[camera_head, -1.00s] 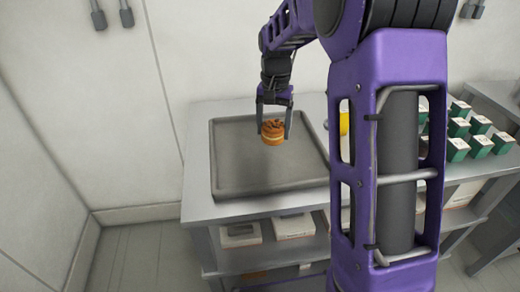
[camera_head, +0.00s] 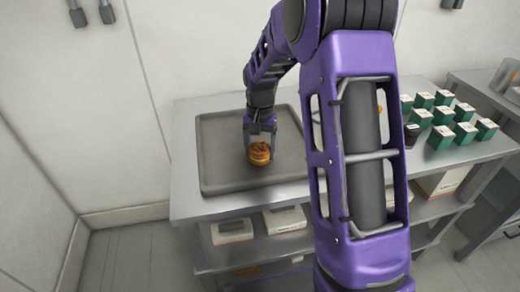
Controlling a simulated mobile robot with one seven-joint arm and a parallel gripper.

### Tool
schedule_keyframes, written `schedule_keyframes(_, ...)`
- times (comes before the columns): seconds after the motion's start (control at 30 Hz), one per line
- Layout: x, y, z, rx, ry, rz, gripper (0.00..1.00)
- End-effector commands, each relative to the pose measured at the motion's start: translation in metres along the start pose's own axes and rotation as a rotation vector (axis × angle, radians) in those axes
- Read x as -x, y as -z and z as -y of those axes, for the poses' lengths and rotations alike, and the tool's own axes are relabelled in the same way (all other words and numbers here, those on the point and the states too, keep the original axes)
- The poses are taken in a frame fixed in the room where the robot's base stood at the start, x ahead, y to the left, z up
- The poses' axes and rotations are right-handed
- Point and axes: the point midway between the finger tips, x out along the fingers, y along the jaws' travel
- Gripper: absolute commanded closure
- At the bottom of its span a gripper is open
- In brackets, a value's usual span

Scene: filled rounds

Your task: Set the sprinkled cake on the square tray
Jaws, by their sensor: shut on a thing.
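The sprinkled cake (camera_head: 259,154) is a small round orange-brown cake with dark bits on top. My gripper (camera_head: 259,142) is shut on it, with a finger on either side. The cake is over the middle of the square tray (camera_head: 222,178), a dark grey tray with a raised rim lying on the metal table. I cannot tell whether the cake's underside touches the tray. My arm hides the right part of the tray and some of the table behind it.
Several green and white boxes (camera_head: 440,138) stand on the right of the metal table (camera_head: 185,206), with a dark jar (camera_head: 411,135) beside them. White boxes (camera_head: 232,231) lie on the shelf below. The rest of the visible tray is bare.

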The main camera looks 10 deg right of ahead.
Motion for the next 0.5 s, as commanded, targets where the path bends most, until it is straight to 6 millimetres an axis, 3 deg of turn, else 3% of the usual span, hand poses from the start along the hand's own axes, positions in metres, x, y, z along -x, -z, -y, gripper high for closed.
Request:
schedule_keyframes(0.13,-0.0039,0.0001,0.0001,0.0,0.0,0.0,0.48)
schedule_keyframes(0.17,-0.0039,0.0001,0.0,0.0,0.0,0.0,0.22)
schedule_keyframes(0.3,-0.0029,0.0001,0.0,0.0,0.0,0.0,0.0)
schedule_keyframes(0.5,-0.0025,0.0001,0.0,0.0,0.0,0.0,0.0)
